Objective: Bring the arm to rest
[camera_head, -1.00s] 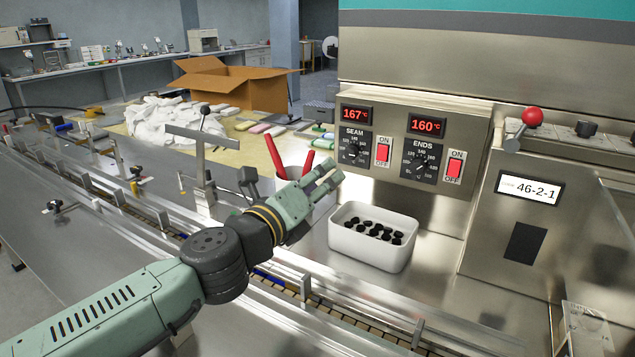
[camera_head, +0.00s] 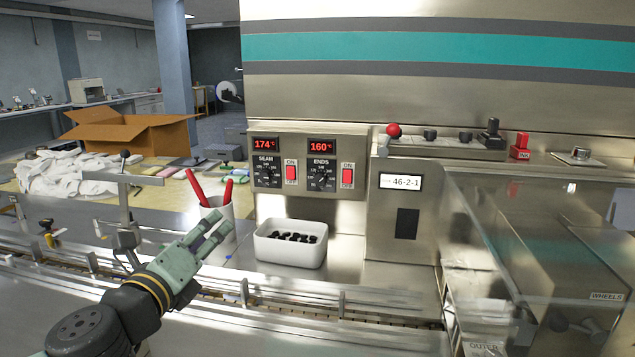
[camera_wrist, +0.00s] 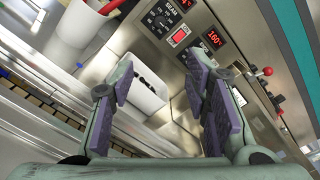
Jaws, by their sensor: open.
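My gripper (camera_head: 212,232) is in the air above the conveyor's far side, left of the white bin and in front of the white cup with red handles. In the wrist view my gripper (camera_wrist: 165,100) shows its two purple-padded fingers wide apart with nothing between them. My arm comes in from the lower left of the head view. The white bin (camera_head: 290,254) holds several black pieces and also shows in the wrist view (camera_wrist: 146,95), partly hidden by a finger. The gripper appears apart from everything around it.
The control panel (camera_head: 307,162) reads 174 and 160 degrees. A white cup (camera_head: 222,222) holds red-handled tools. A metal bracket (camera_head: 122,190) stands at left. The conveyor rail (camera_head: 300,293) runs along the front. A cardboard box (camera_head: 130,135) and white cloths (camera_head: 70,172) lie behind.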

